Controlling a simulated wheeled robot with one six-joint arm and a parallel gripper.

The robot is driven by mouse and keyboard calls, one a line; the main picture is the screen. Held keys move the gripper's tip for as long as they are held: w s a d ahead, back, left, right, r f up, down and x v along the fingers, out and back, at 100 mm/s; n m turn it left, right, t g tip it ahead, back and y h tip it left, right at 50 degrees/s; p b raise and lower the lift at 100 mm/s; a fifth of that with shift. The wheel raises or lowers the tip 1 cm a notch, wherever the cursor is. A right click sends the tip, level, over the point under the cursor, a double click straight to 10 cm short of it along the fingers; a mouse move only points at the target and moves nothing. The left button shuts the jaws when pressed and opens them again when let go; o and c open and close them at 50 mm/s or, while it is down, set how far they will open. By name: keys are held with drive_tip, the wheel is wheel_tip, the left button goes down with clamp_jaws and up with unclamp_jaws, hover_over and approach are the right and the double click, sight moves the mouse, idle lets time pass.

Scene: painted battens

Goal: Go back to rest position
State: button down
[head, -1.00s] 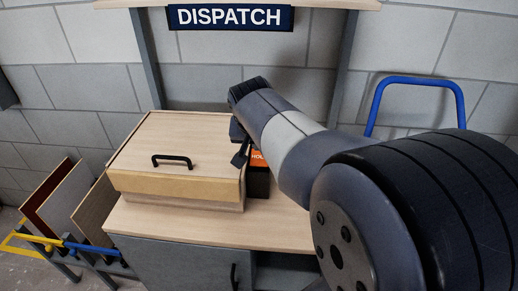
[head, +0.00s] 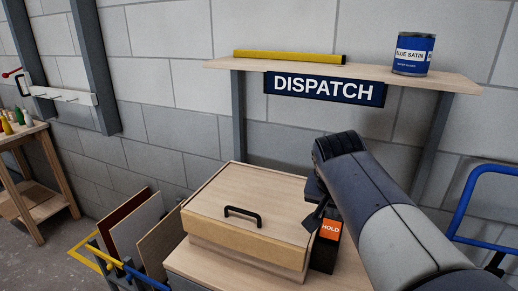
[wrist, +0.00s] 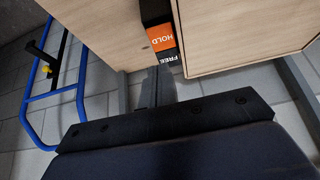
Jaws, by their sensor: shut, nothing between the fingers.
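My gripper (head: 318,212) is beside the right side of a closed wooden box with a black handle (head: 242,214). It is next to a dark block with an orange HOLD label (head: 330,230). In the wrist view the gripper's dark palm (wrist: 165,122) fills the lower part, and the HOLD label (wrist: 162,39) with a FREE label below it shows ahead. The fingers are shut with nothing held. My arm reaches in from the lower right in the head view.
The box stands on a wooden bench top (head: 190,263). Above is a shelf (head: 350,75) with a yellow batten (head: 290,56) and a BLUE SATIN can (head: 413,54). A DISPATCH sign (head: 325,89) hangs below. Boards (head: 135,225) stand in a rack at left; a blue rail (head: 465,205) is at right.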

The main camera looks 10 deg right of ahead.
drive_tip(key=b, duration=0.2)
approach(331, 233)
drive_tip(key=x, duration=0.5)
drive_tip(key=shift+w+r, duration=0.1)
drive_tip(key=shift+w+d+r+p, duration=0.15)
drive_tip(key=shift+r+p, duration=0.25)
drive_tip(key=shift+p, duration=0.4)
drive_tip(key=g+p, duration=0.1)
drive_tip(key=p, duration=0.2)
drive_tip(key=w+r+g+y+p, duration=0.1)
drive_tip(key=p, duration=0.2)
drive_tip(key=shift+w+d+r, duration=0.1)
drive_tip(key=shift+d, duration=0.3)
drive_tip(key=shift+w+d+r+g+y+p, duration=0.15)
drive_tip(key=shift+g+y+p, duration=0.3)
drive_tip(key=shift+p, duration=0.65)
drive_tip(key=shift+w+p, duration=0.1)
drive_tip(key=shift+p, duration=0.35)
drive_tip(key=shift+w+r+b, duration=0.1)
drive_tip(key=shift+r+b, duration=0.2)
drive_tip(key=shift+r, duration=0.15)
drive_tip(key=shift+f, duration=0.1)
